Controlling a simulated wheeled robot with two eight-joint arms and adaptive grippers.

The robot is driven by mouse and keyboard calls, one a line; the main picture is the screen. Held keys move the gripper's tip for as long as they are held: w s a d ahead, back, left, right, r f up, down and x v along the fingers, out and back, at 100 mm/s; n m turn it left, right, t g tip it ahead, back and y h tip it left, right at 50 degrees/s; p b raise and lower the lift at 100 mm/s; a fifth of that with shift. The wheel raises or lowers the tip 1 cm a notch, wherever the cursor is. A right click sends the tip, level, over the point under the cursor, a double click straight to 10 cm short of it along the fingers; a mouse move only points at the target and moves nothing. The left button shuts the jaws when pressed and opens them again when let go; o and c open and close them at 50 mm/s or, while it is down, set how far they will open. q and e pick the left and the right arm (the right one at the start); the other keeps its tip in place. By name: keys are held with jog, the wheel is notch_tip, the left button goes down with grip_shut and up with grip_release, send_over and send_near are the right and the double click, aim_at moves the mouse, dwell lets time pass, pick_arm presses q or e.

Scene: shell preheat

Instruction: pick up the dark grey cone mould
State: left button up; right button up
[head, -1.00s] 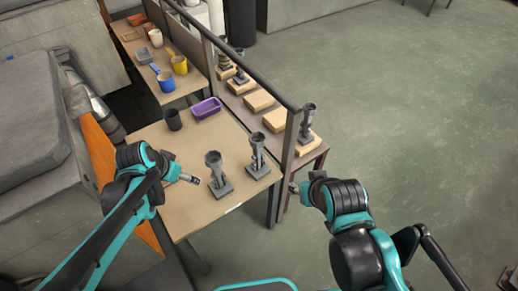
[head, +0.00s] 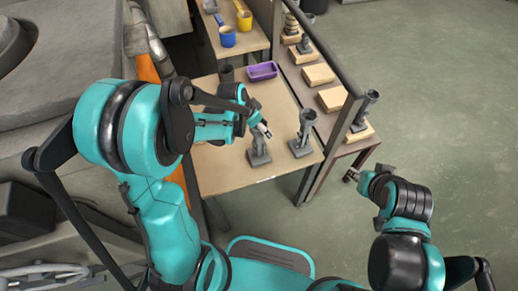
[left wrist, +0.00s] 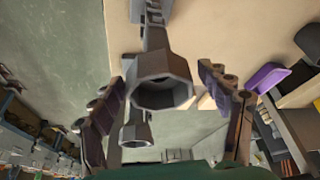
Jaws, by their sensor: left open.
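A dark grey cone mould (head: 259,153) with a flat base stands upright on the near table, its top partly hidden by my left gripper (head: 264,130). In the left wrist view its faceted open cup (left wrist: 160,92) shows large between the two fingers of my left gripper (left wrist: 160,80). That gripper is open, and I cannot tell whether a finger touches the mould. A second similar grey mould (head: 303,136) stands to its right; it also shows smaller in the left wrist view (left wrist: 137,130). My right gripper (head: 351,174) is off the table's right side; its jaws are too small to read.
A purple tray (head: 263,71) and a dark cup (head: 226,74) stand at the back of the near table (head: 225,175). A dark rail (head: 345,125) separates it from a side bench with wooden blocks (head: 331,99) and another grey mould (head: 366,107). Open floor lies right.

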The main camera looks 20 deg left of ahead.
pick_arm(q)
jog(key=shift+r, duration=0.1)
jog(key=shift+c, duration=0.3)
grip_shut()
